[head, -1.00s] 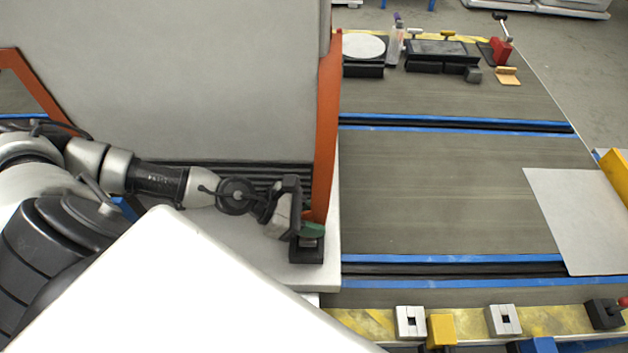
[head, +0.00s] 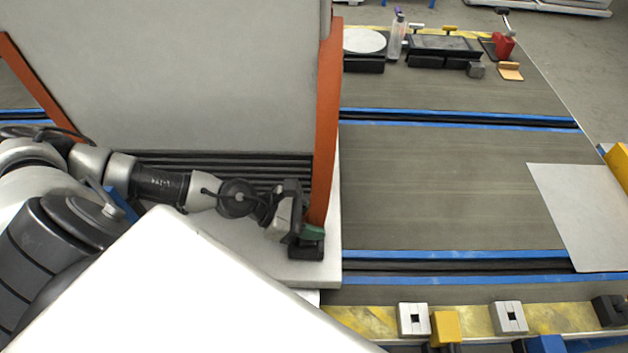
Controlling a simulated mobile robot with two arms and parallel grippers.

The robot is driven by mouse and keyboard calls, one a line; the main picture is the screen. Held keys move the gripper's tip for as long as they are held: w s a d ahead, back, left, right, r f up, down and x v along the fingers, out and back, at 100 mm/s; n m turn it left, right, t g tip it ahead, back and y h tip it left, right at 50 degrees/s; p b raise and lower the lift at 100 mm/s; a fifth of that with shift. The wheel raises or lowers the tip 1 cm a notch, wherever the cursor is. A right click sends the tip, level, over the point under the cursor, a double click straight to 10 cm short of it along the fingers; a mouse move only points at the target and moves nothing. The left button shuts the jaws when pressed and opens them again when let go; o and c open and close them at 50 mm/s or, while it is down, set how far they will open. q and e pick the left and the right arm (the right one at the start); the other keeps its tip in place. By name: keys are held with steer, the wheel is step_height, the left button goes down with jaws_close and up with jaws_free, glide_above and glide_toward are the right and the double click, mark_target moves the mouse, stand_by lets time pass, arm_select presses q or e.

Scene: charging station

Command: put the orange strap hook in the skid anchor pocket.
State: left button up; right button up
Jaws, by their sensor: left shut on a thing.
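An orange strap (head: 324,130) runs down the right side of a big grey box (head: 180,80). Its lower end meets a small green piece (head: 314,232), which looks like the hook. My left gripper (head: 301,226) is shut on the hook at the right front corner of the pale skid (head: 328,272). Just under the hook is a black block (head: 306,252), which looks like the anchor pocket. The hook is right at the top of the block. The fingers hide part of both, so I cannot tell whether the hook is inside. My right gripper is not in view.
A second orange strap run (head: 30,80) lies at the box's left. A grey deck with blue strips (head: 450,190) is clear to the right, with a pale sheet (head: 580,215) on it. Metal blocks (head: 413,319) and a yellow block (head: 444,328) line the front edge.

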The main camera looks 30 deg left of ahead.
arm_select(q)
steer(key=shift+f, duration=0.2)
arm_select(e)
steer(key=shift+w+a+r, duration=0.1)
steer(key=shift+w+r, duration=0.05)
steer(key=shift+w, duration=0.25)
arm_select(q)
steer(key=o, duration=0.9)
steer(key=shift+o, duration=0.2)
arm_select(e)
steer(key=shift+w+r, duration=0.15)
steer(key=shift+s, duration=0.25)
arm_select(q)
steer(key=shift+r, duration=0.1)
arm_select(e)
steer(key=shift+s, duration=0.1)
